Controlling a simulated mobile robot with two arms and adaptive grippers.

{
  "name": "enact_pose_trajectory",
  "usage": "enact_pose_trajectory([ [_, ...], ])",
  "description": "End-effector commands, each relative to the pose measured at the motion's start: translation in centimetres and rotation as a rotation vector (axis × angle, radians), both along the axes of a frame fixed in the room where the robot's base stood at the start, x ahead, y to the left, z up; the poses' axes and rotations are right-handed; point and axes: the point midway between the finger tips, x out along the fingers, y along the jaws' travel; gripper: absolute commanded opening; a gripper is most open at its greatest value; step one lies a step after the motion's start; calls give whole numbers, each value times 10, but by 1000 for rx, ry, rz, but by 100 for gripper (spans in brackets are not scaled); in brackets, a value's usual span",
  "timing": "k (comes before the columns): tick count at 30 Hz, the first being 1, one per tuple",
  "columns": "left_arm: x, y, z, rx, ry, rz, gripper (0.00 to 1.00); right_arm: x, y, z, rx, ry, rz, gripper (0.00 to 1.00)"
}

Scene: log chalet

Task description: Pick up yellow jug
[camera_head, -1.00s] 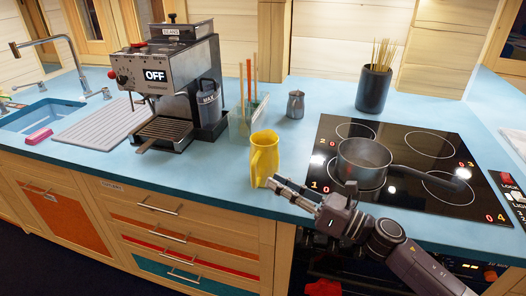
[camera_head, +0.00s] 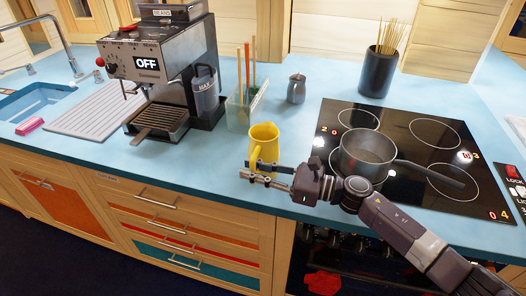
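The yellow jug (camera_head: 265,140) stands upright on the blue counter, near its front edge and left of the stove. Its handle faces the front. My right gripper (camera_head: 251,174) reaches in from the right, with its fingers at the front of the jug, around the height of its lower part. The fingers look apart, one nearer the jug and one nearer the viewer. The lower part of the jug is partly hidden behind the fingers, and I cannot tell whether they touch it. My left gripper is not in view.
A clear container with utensils (camera_head: 240,112) stands just behind the jug, and a small metal pitcher (camera_head: 296,90) is behind right. A coffee machine (camera_head: 165,75) stands left. A saucepan (camera_head: 368,155) sits on the stove (camera_head: 425,140). The counter left of the jug is clear.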

Motion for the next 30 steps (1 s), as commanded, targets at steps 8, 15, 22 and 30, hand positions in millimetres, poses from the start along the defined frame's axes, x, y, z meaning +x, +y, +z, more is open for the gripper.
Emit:
enact_pose_trajectory([
  [8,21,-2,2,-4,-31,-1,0,1,1,-1,-1,1,-1,15],
  [15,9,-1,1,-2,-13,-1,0,1,1,-1,-1,1,-1,0],
  [22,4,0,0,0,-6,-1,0,1,1,-1,0,1,-1,0],
  [30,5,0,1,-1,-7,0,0,1,1,3,3,-6,0,0],
])
